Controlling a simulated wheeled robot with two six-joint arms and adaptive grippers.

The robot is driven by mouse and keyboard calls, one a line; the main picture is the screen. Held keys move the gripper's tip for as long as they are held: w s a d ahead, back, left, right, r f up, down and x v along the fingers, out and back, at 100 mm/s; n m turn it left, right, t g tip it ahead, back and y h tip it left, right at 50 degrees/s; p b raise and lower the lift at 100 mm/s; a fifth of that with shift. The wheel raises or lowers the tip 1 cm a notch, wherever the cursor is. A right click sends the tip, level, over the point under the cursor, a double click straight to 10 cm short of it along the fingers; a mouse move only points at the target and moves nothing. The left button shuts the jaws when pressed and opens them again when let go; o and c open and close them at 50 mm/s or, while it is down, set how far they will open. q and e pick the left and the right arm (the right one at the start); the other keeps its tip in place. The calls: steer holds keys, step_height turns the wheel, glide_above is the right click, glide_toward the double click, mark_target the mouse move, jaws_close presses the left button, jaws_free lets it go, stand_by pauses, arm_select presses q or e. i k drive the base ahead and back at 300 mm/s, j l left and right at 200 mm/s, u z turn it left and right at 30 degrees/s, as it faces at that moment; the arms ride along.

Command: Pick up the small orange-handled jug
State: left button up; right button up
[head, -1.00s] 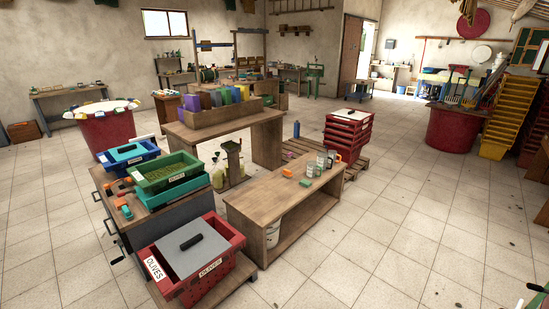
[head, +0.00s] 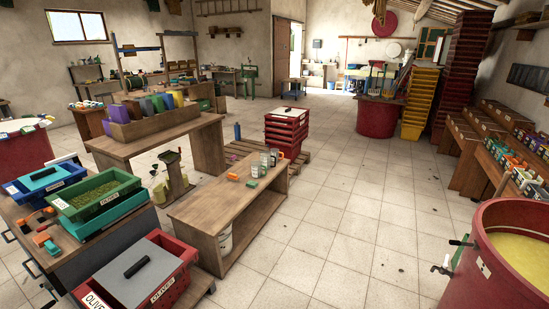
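Several small grey jugs or measuring cups stand in a slanting row on the low wooden bench (head: 212,219) in the middle of the room. The rearmost jug (head: 273,156) has an orange part at its right side that looks like a handle. A nearer jug (head: 255,169) stands at the front of the row. A small orange object (head: 233,177) lies to the left of the row, and I cannot tell whether it is a handle or a separate thing. Neither of my grippers is in view.
A green block (head: 252,184) lies on the bench. Stacked red crates (head: 286,131) stand behind it on a pallet. A work table with an olive crate (head: 166,292) is at left. A large red vat (head: 497,282) with a tap fills the lower right. Tiled floor between is clear.

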mark_target(277, 156)
steer(key=i+l+z, duration=0.3)
steer(key=i, duration=0.85)
steer(key=i+l+z, duration=0.15)
steer(key=i+z, duration=0.2)
steer(key=i, duration=1.35)
steer(key=i+l+u, duration=0.15)
steer(key=i, duration=0.95)
steer(key=i+l+u, duration=0.1)
steer(key=i, duration=0.4)
steer(key=i+j+u, duration=0.1)
steer(key=i+u, duration=0.15)
steer(key=u, duration=0.2)
steer(key=i+u, duration=0.25)
steer(key=u, duration=0.15)
steer(key=i+u, duration=0.3)
steer(key=u, duration=0.15)
steer(key=i+l+u, duration=0.2)
steer(key=u, duration=0.25)
steer(key=i+l+u, duration=0.25)
steer(key=u, duration=0.15)
steer(key=i+l+u, duration=0.3)
steer(key=k+j, duration=0.05)
steer(key=j, duration=0.05)
